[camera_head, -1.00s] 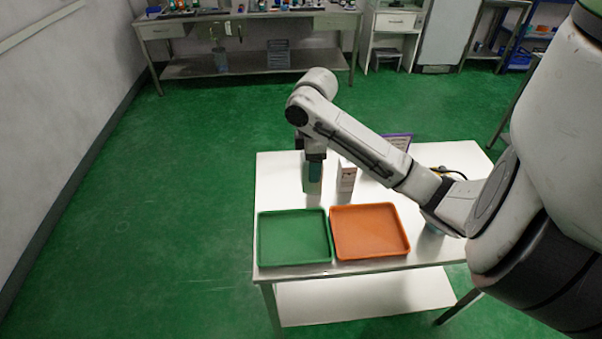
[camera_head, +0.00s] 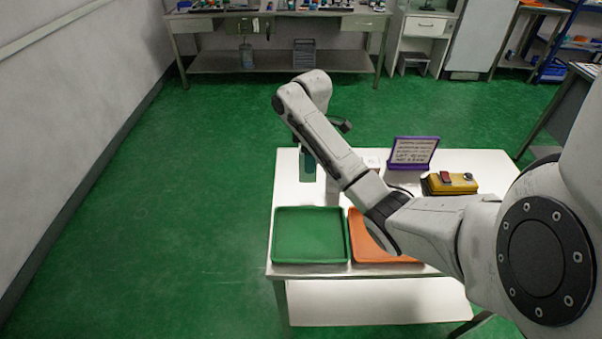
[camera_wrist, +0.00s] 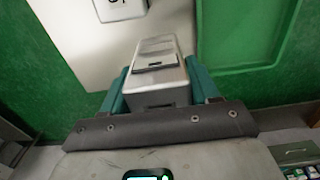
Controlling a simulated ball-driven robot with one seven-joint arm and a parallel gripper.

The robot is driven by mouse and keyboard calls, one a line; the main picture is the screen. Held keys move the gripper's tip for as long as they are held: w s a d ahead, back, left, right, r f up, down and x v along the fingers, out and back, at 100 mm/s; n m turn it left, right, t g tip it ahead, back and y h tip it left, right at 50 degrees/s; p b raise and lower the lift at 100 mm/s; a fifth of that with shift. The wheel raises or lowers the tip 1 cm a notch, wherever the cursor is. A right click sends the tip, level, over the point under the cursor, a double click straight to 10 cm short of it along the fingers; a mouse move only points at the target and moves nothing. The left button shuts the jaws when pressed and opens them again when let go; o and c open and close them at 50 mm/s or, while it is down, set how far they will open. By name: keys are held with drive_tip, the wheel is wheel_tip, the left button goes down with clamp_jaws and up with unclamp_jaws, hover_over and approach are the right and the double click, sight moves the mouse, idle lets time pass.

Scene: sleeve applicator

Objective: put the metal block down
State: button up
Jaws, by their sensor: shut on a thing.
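My gripper (camera_wrist: 157,72) is shut on the metal block (camera_wrist: 158,92), a grey box-shaped piece held between two teal fingers in the wrist view. In the head view my gripper (camera_head: 308,164) hangs over the left back part of the white table (camera_head: 345,195), behind the green tray. The block cannot be made out clearly there. In the wrist view the white tabletop (camera_wrist: 95,55) lies beyond the block, and the green tray (camera_wrist: 199,35) is to its right. I cannot tell how high the block is above the table.
The green tray (camera_head: 310,235) stands at the table's front left, empty. Beside it an orange tray (camera_head: 375,254) is partly hidden by my arm. A purple-framed sign (camera_head: 414,151) and a yellow-and-black device (camera_head: 450,183) stand at the back right. A white object (camera_wrist: 120,9) with lettering lies ahead.

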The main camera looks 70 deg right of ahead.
drive_tip(key=w+f+b, duration=0.1)
drive_tip(key=w+d+f+b, duration=0.1)
drive_tip(key=f, duration=0.1)
drive_tip(key=shift+b, duration=0.4)
drive_tip(key=shift+w+d+f+p, duration=0.15)
drive_tip(key=shift+w+p, duration=0.15)
drive_tip(key=shift+p, duration=0.1)
drive_tip(key=shift+w+d+f+p, duration=0.1)
drive_tip(key=shift+w+f+p, duration=0.15)
drive_tip(key=shift+f, duration=0.8)
drive_tip(key=shift+w+d+f+p, duration=0.15)
drive_tip(key=shift+f+p, duration=0.1)
drive_tip(key=shift+f, duration=0.8)
drive_tip(key=shift+f, duration=0.1)
drive_tip(key=o, duration=1.4)
drive_tip(key=shift+f, duration=0.1)
